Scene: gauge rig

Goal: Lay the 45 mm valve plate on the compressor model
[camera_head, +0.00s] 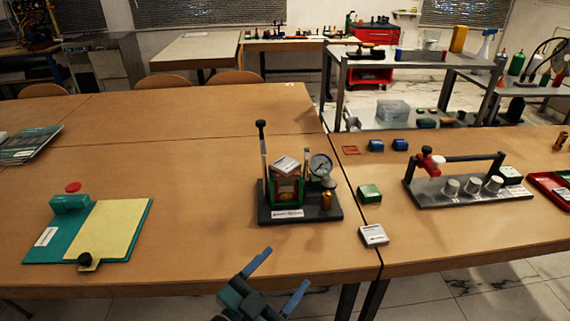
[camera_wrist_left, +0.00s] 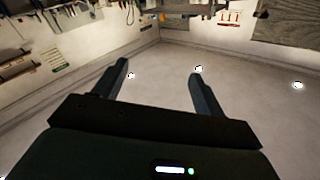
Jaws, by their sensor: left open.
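My left gripper (camera_head: 287,266) is open and empty in front of the table's near edge, with its blue fingers apart. I cannot tell which piece is the 45 mm valve plate.
A green clipboard (camera_head: 137,238) with yellow paper lies at left. At right are a green block (camera_head: 369,193), a rig with several silver cylinders (camera_head: 427,193) and a red tray (camera_head: 543,184). The table between clipboard and gauge rig (camera_head: 200,220) is clear.

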